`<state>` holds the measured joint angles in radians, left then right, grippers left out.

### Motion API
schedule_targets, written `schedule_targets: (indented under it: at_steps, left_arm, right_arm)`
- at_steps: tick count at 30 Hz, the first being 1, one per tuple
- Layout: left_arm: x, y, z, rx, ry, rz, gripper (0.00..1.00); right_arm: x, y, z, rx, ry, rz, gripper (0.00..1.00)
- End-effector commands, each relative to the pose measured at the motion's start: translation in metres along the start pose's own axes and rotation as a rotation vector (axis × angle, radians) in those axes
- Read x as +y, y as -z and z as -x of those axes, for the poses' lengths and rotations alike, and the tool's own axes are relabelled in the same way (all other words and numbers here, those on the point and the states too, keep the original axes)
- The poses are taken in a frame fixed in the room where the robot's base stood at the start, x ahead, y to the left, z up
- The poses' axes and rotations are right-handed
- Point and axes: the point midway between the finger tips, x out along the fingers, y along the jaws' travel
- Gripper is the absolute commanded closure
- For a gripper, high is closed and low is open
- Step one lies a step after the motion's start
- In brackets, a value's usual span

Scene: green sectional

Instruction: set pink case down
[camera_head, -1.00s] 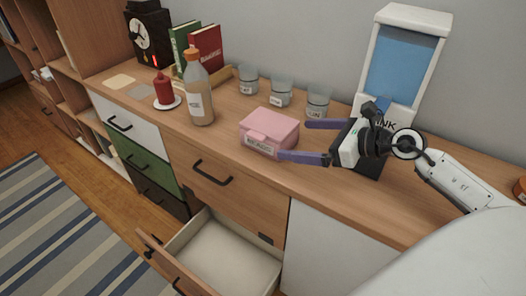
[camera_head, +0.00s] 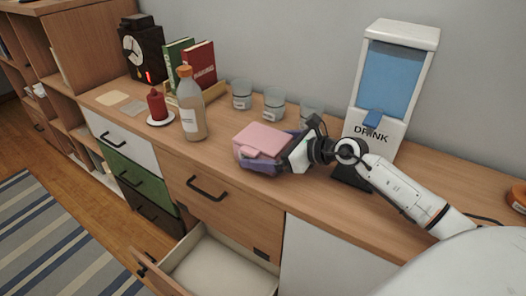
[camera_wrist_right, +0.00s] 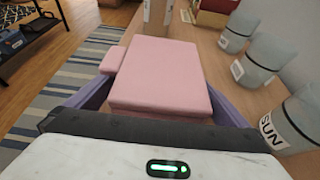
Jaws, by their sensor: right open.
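The pink case (camera_head: 262,138) sits on the wooden counter top near its front edge. It also fills the middle of the right wrist view (camera_wrist_right: 160,72), with its latch side to the left. My right gripper (camera_head: 268,152) is open around the case, with one purple finger along each side. In the right wrist view the fingers (camera_wrist_right: 160,98) flank the case's near end. The far finger is mostly hidden behind the case in the head view. My left gripper is not in view.
A bottle (camera_head: 191,105) and a red candle (camera_head: 157,105) stand left of the case. Several glass jars (camera_head: 274,103) stand behind it. A drink dispenser (camera_head: 390,90) is to the right. An open drawer (camera_head: 215,262) juts out below the counter.

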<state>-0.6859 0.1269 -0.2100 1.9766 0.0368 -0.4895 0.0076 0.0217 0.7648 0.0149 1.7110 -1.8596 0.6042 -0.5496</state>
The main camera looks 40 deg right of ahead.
Motion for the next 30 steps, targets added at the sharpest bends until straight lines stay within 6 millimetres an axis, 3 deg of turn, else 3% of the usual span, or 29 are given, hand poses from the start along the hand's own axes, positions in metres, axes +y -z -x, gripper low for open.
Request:
schedule_targets:
  at_steps: [10, 18, 20, 30]
  left_arm:
    - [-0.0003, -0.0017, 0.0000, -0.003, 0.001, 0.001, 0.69]
    - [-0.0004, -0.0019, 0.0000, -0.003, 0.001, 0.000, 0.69]
    - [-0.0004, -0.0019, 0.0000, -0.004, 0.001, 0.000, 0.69]
    - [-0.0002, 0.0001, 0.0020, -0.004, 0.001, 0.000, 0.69]
  right_arm:
    - [0.0003, 0.0000, -0.0070, 0.001, -0.001, 0.001, 0.02]
    - [0.0002, 0.0000, -0.0068, 0.000, 0.000, 0.001, 0.47]
    - [0.0000, -0.0011, -0.0066, -0.002, 0.000, 0.002, 0.50]
    - [0.0058, -0.0074, -0.0040, -0.002, -0.001, 0.004, 0.50]
